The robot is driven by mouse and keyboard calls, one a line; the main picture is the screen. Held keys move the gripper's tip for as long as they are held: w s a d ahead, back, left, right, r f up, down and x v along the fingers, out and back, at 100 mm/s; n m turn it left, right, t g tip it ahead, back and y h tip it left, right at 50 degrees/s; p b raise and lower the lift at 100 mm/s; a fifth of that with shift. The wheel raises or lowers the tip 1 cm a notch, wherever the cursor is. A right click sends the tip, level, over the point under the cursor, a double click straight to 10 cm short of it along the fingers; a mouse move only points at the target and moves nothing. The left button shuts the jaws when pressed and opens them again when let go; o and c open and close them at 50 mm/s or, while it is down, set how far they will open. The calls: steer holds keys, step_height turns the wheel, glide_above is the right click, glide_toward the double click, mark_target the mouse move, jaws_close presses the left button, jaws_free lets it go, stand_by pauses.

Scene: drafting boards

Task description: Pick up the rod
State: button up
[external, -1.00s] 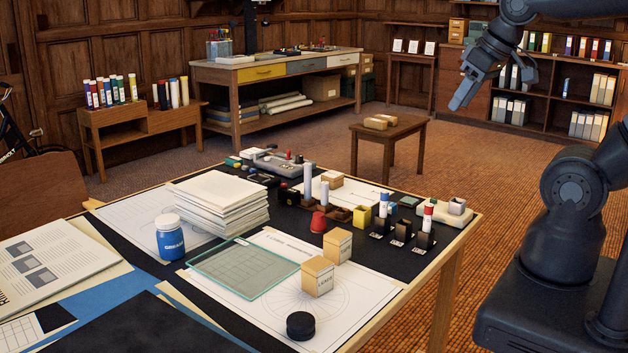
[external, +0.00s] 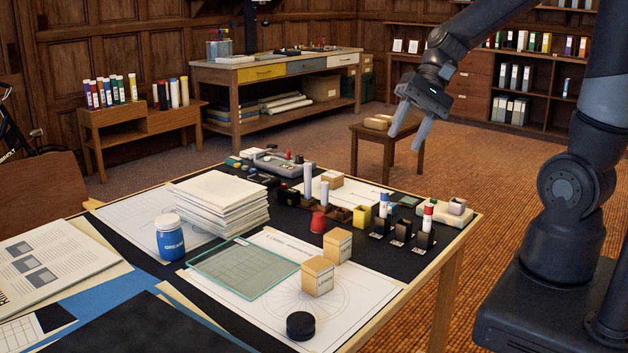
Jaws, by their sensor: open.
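My gripper (external: 405,142) is open and empty, high above the far right part of the drafting table, fingers pointing down. Several upright rod-like pieces stand on the table below it, apart from the fingers. A pale grey rod (external: 308,177) and a shorter pale rod (external: 324,191) stand in brown blocks (external: 338,214). A red-and-white rod (external: 427,217) stands in a black holder (external: 424,240) at the right. A blue-and-white piece (external: 383,209) stands in another black holder. I cannot tell which one is the rod of the task.
Near the rods are a red cone (external: 318,222), a yellow cup (external: 362,216) and a pale block (external: 456,207). Two cardboard boxes (external: 318,277), a glass sheet (external: 242,268), a blue jar (external: 170,238) and a paper stack (external: 218,203) fill the nearer table. Air above is clear.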

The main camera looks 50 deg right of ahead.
steer(key=w+d+f+m+t+y, duration=0.2)
steer(key=w+f+m+y, duration=0.1)
steer(key=w+m, duration=0.3)
steer(key=w+d+f+m+t+y, duration=0.1)
steer(key=w+f+m+t+y, duration=0.3)
steer(key=w, duration=0.4)
steer(key=w+d+f+m+t+h, duration=0.3)
steer(key=w+d+f+m+t, duration=0.5)
steer(key=d+m, duration=0.35)
glide_toward(326, 183)
steer(key=shift+w+a+f+g, duration=0.15)
steer(key=shift+w+a, duration=0.2)
steer(key=shift+w, duration=0.2)
steer(key=shift+w+a+r+g, duration=0.15)
steer(key=shift+w+a, duration=0.2)
steer(key=shift+w, duration=0.2)
steer(key=shift+x, duration=0.95)
steer(key=shift+f+x, duration=0.2)
steer(key=shift+x, duration=2.6)
jaws_close()
